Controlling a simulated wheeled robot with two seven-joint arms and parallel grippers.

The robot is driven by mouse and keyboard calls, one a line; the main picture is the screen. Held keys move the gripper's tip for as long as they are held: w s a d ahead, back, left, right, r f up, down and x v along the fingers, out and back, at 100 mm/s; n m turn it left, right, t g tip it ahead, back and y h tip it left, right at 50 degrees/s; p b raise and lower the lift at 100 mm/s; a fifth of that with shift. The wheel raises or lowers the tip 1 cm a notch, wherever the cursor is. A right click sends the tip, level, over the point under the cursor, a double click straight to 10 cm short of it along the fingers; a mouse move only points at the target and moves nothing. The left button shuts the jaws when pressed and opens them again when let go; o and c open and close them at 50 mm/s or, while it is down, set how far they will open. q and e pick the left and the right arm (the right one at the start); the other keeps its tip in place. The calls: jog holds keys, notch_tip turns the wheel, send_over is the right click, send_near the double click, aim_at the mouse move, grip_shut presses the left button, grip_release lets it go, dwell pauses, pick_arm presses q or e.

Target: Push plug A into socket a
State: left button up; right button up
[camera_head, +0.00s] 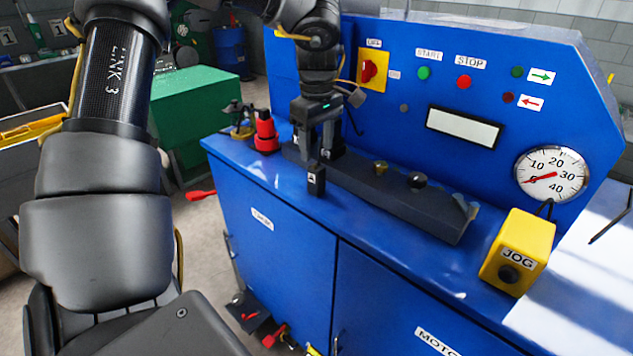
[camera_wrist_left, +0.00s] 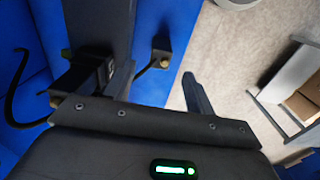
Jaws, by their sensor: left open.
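A small black block labelled A (camera_head: 316,180), which I take as plug A, is at the front of the blue counter, just below my left gripper (camera_head: 316,152). In the left wrist view a small black block with a brass part (camera_wrist_left: 162,60) shows between the open fingers of my left gripper (camera_wrist_left: 158,90). A thin cable runs from it. Another black block with a pale mark (camera_wrist_left: 109,70) is beside the left finger, near the dark bar (camera_head: 435,215). I cannot tell which opening is socket a. No firm grip shows. My right gripper is not in view.
The bar carries a brass post (camera_head: 380,167) and a black knob (camera_head: 416,180). A red piece (camera_head: 265,135) stands left of the gripper. A yellow JOG box (camera_head: 518,252) is at the right. The blue control panel (camera_head: 400,90) rises behind. The front strip of counter is mostly clear.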

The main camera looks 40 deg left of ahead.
aim_at(316, 166)
pick_arm(q)
jog(key=shift+f, duration=0.95)
jog(key=shift+s+f, duration=0.1)
jog(key=shift+f, duration=0.25)
notch_tip(316, 166, down, 4)
jog(key=shift+f+p, duration=0.25)
jog(key=shift+p, duration=0.35)
jog(key=shift+c, duration=1.2)
jog(key=c, duration=0.9)
notch_tip(316, 166, up, 10)
jog(key=shift+r, duration=0.1)
jog(key=shift+c, duration=0.2)
